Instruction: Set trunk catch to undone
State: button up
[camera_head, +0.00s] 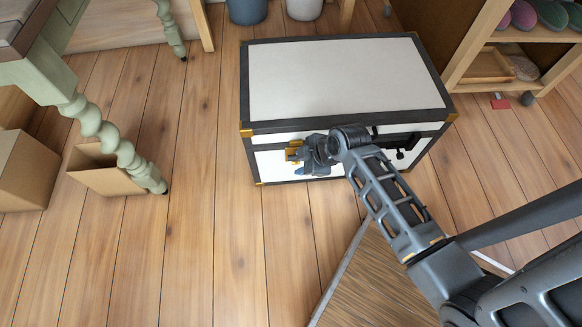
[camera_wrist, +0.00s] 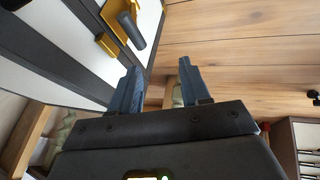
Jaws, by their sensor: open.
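The trunk (camera_head: 335,80) is white with black edging and brass corners, and its lid is down. Its brass catch (camera_head: 292,152) is on the front, partly hidden by my gripper. In the wrist view the catch (camera_wrist: 118,18) has a brass plate, a dark stubby lever (camera_wrist: 131,30) and a small brass piece (camera_wrist: 108,46) beside it. My gripper (camera_head: 302,169) is at the trunk's front, close to the catch. In the wrist view my gripper (camera_wrist: 158,70) has its two fingers apart, with nothing between them. The lever is beyond the left fingertip and looks apart from it.
A table with twisted green legs (camera_head: 91,121) and cardboard boxes (camera_head: 25,170) stand at left. A wooden shelf (camera_head: 468,55) is at right. A brown mat (camera_head: 365,285) lies in front. The floor left of the trunk is clear.

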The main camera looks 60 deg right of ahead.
aim_at(295, 157)
jog(key=shift+n+g+y, duration=0.5)
jog(key=shift+n+y, duration=0.1)
jog(key=shift+n, duration=0.2)
jog(key=w+d+f, duration=0.1)
jog(key=w+d+f+b, duration=0.1)
jog(key=d, duration=0.1)
jog(key=w+d+f+b, duration=0.1)
jog(key=f, duration=0.1)
jog(key=shift+d, duration=0.2)
jog(key=b+x, duration=0.3)
jog(key=x, duration=0.4)
jog(key=shift+w+f+b, duration=0.15)
jog(key=shift+b, duration=0.2)
grip_shut()
